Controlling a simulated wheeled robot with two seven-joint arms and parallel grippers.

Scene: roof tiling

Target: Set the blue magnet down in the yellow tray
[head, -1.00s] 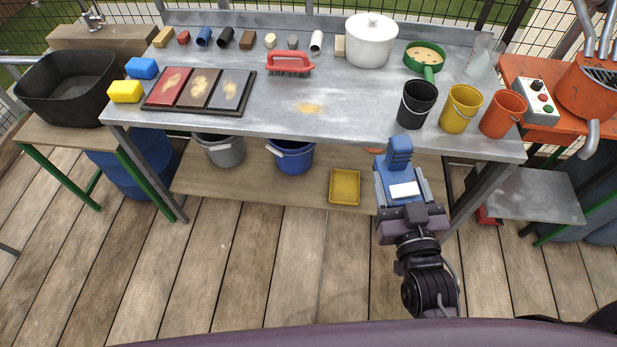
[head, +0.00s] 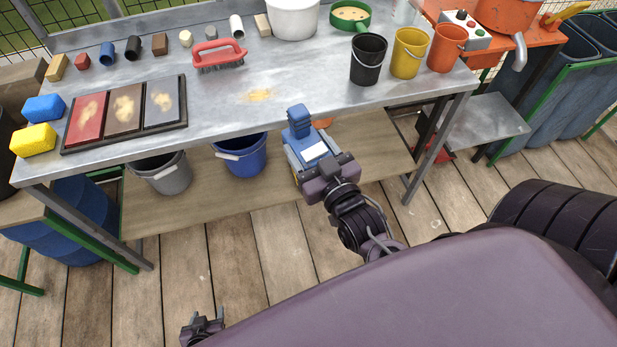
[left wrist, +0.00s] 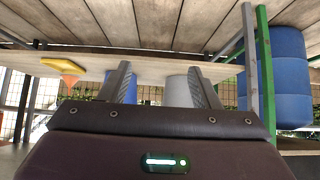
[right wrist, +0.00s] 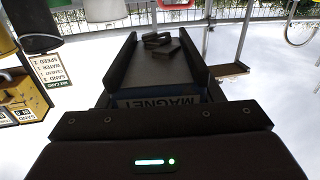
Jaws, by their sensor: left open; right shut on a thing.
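My right gripper (head: 309,152) is shut on the blue magnet (head: 298,117), in front of the workbench's front edge in the head view. In the right wrist view the magnet's dark body lies between the fingers, with its MAGNET label (right wrist: 160,102) near the palm. The yellow tray (left wrist: 62,65) shows in the left wrist view, which is upside down, on the lower shelf near an orange cone-shaped thing. In the head view the tray is almost fully hidden behind my right gripper. My left gripper (head: 204,325) is open and empty, low over the wooden floor.
The lower shelf (head: 235,190) also holds a grey bucket (head: 165,175) and a blue bucket (head: 241,158), left of my right gripper. Above, the workbench (head: 300,80) carries black, yellow and orange buckets near its right front edge. A bench leg stands right of the gripper.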

